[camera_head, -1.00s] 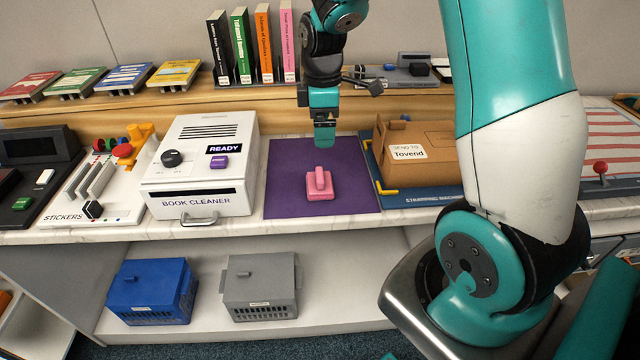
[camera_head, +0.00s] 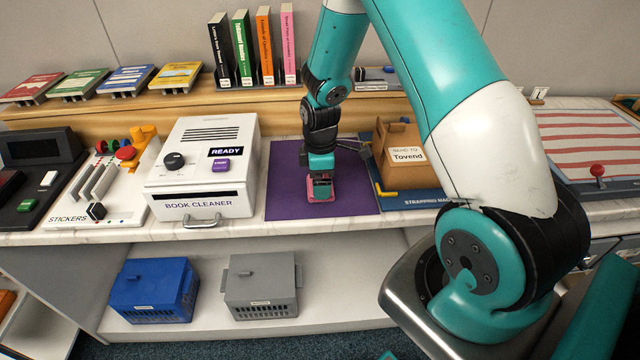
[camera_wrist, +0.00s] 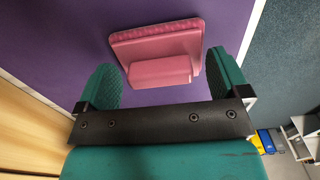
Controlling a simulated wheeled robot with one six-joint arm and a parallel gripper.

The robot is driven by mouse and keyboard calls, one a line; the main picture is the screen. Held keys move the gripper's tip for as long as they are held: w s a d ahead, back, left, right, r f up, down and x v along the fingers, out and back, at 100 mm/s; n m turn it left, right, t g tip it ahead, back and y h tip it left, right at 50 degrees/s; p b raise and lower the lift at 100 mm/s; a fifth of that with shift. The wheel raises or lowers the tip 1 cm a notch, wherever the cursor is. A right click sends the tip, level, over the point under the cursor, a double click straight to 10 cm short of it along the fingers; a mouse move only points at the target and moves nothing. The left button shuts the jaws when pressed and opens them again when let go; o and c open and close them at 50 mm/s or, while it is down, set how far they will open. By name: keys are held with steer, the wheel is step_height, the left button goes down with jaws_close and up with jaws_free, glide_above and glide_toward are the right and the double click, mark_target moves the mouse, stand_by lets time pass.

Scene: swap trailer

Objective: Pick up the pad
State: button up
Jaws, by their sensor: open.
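The pink pad (camera_head: 320,194) lies on a purple mat (camera_head: 352,200) on the counter. In the wrist view the pad (camera_wrist: 157,52) shows a flat base with a raised handle bar along it. My gripper (camera_head: 321,186) is lowered right over the pad and hides most of it in the head view. In the wrist view my gripper (camera_wrist: 163,82) is open, with one green finger on each side of the pad's handle. Gaps show between the fingers and the handle, and nothing is held.
The white book cleaner (camera_head: 205,165) stands left of the mat. A cardboard box (camera_head: 400,155) on a blue strapping machine base stands close on the right. Upright books (camera_head: 252,48) stand on the ledge behind. Blue (camera_head: 152,290) and grey (camera_head: 260,285) crates sit on the shelf below.

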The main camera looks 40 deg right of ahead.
steer(key=c, duration=1.1)
steer(key=shift+r, duration=0.1)
step_height(320, 180, up, 20)
steer(key=shift+f+b, duration=0.1)
steer(key=shift+b, duration=0.4)
